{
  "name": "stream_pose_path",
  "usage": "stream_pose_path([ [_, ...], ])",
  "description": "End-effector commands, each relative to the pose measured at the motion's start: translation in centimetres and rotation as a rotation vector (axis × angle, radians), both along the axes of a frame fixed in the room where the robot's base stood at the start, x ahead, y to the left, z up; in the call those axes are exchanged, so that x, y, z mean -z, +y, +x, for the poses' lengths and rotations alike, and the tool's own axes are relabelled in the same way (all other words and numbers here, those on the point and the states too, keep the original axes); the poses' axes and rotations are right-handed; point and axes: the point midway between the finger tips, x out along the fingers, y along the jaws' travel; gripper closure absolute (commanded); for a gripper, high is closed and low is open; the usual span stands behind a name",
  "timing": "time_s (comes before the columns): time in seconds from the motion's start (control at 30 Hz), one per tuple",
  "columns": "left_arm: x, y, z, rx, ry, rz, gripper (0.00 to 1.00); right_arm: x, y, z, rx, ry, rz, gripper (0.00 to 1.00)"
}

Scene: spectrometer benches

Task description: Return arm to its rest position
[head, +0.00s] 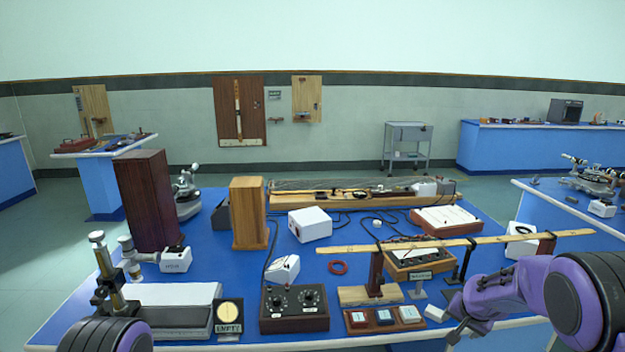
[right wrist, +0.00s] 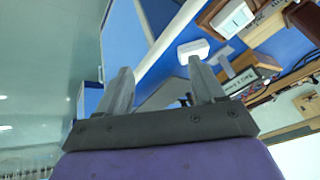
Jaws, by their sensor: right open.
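My right arm comes in from the right in the head view, purple and black. Its right gripper (head: 447,326) is over the front right edge of the blue bench (head: 345,280), beside a small white block (head: 436,313). In the right wrist view the two grey fingers of this gripper (right wrist: 158,88) stand apart with nothing between them. The white block also shows beyond the fingers in the right wrist view (right wrist: 193,50). Only a purple and black part of my left arm shows at the lower left of the head view. My left gripper is not visible.
A long wooden beam (head: 470,241) on stands crosses the bench near the right arm. A tray of coloured blocks (head: 384,319) and a black dial box (head: 294,309) stand along the front. A small sign stand (head: 419,285) is left of the arm. Open floor (head: 40,260) lies left.

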Motion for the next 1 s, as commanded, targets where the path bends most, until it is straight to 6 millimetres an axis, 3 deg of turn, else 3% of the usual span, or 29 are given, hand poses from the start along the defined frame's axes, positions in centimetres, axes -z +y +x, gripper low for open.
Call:
stream_pose_path([
  [0.17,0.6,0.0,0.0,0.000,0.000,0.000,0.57,8.6,1.0,-6.1,0.012,-0.091,-0.104,0.32],
  [0.27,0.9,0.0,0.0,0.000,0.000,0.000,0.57,13.6,2.2,-13.2,0.005,-0.114,-0.179,0.32],
  [0.3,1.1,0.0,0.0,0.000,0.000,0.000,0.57,15.1,2.7,-16.5,0.001,-0.111,-0.205,0.32],
  [0.4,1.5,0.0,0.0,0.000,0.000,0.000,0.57,17.8,4.2,-25.0,-0.017,-0.073,-0.245,0.32],
  [0.5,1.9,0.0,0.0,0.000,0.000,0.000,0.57,19.1,5.7,-32.7,-0.037,0.011,-0.246,0.32],
  [0.6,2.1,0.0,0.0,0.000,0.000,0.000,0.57,20.0,6.9,-38.2,-0.064,0.120,-0.220,0.32],
  [0.73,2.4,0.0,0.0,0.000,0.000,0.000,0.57,21.3,7.7,-41.7,-0.081,0.202,-0.204,0.32],
  [1.0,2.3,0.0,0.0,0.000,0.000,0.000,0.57,21.4,7.7,-42.1,-0.079,0.212,-0.205,0.32],
])
